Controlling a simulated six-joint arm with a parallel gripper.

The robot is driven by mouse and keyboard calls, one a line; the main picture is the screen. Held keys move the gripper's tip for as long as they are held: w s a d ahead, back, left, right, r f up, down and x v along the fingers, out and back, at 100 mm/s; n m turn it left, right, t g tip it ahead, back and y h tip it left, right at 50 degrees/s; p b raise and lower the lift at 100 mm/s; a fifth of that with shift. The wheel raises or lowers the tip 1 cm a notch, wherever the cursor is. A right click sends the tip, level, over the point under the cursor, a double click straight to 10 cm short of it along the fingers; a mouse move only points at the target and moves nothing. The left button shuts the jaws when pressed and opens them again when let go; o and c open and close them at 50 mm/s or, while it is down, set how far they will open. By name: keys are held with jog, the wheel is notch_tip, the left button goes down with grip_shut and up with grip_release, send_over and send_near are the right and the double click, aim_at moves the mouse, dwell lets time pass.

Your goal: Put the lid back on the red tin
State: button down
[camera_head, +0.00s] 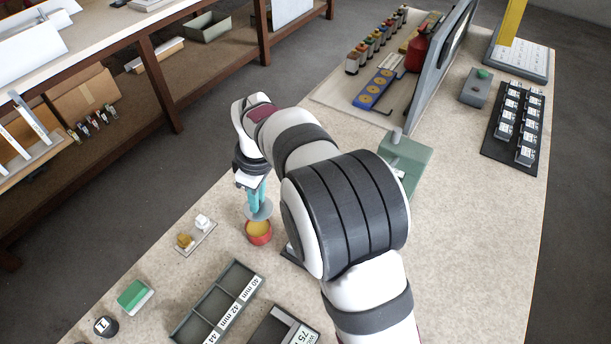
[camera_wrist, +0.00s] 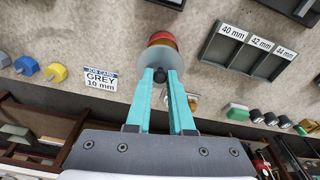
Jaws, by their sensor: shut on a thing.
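The red tin (camera_head: 258,238) stands open on the speckled bench, with yellow contents showing inside. The lid (camera_head: 261,212) is a grey disc held just above the tin's far edge in the head view. My gripper (camera_head: 257,200) has teal fingers and points down at the tin. In the wrist view my gripper (camera_wrist: 160,78) is shut on the lid's dark knob. The lid (camera_wrist: 150,57) there covers part of the red tin (camera_wrist: 163,37). I cannot tell whether lid and rim touch.
A small tray with white and yellow pieces (camera_head: 193,239) lies left of the tin. A grey compartment tray (camera_head: 201,316) with size labels is in front. A green machine (camera_head: 408,155) stands behind my arm.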

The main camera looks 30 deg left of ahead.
jog(key=shift+s+a+f+n, duration=0.3)
jog(key=shift+a+n, duration=0.1)
jog(key=shift+a, duration=0.05)
jog(key=shift+a+f, duration=0.1)
jog(key=shift+f, duration=3.05)
jog(key=shift+f, duration=0.15)
jog(key=shift+c, duration=1.2)
grip_release()
jog(key=shift+r, duration=3.5)
